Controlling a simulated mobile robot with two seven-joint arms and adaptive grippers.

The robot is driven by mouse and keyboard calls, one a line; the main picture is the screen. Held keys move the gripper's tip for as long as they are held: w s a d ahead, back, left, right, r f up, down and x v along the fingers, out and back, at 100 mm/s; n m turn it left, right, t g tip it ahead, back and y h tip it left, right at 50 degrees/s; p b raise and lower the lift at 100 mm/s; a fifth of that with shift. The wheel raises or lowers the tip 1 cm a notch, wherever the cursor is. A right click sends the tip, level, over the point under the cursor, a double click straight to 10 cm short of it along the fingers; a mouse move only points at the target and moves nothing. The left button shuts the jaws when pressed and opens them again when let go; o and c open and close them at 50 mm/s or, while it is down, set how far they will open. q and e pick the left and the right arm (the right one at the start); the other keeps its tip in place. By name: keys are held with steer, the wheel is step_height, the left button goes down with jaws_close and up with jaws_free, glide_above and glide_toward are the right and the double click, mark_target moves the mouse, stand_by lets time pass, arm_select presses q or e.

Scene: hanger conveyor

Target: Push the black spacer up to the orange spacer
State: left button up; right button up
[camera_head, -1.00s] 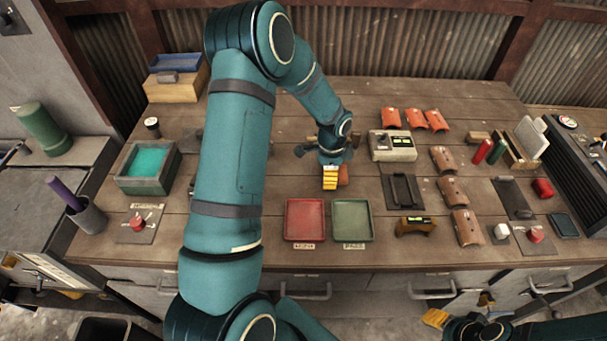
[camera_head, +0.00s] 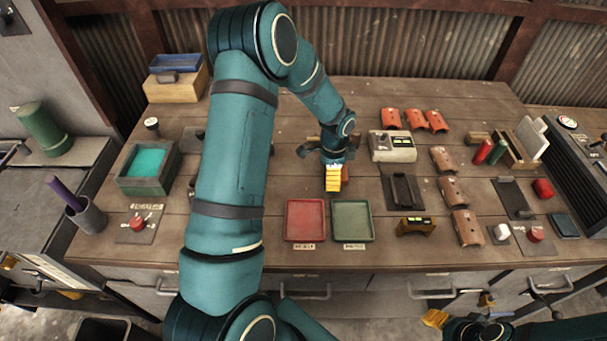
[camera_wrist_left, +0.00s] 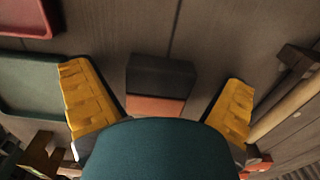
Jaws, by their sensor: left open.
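In the left wrist view the black spacer (camera_wrist_left: 161,77) lies between my left gripper's two yellow fingers. The orange spacer (camera_wrist_left: 155,106) is right beside it, on the palm side, partly hidden by my teal gripper body. No gap shows between the two spacers, but I cannot tell for sure that they touch. My left gripper (camera_wrist_left: 158,108) is open, with bench showing between each finger and the spacers. In the head view this gripper (camera_head: 333,180) is low over the bench and hides most of the spacers. My right gripper (camera_head: 460,308) is open and empty at the bottom right.
A red tray (camera_head: 305,242) and a green tray (camera_head: 352,240) lie in front of the left gripper. A grey box with a display (camera_head: 392,154) and a dark fixture plate (camera_head: 403,205) stand to its right. Curved orange-brown pieces (camera_head: 453,190) lie farther right.

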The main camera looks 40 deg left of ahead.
arm_select(q)
step_height(320, 180, up, 12)
stand_by(0.5)
stand_by(0.3)
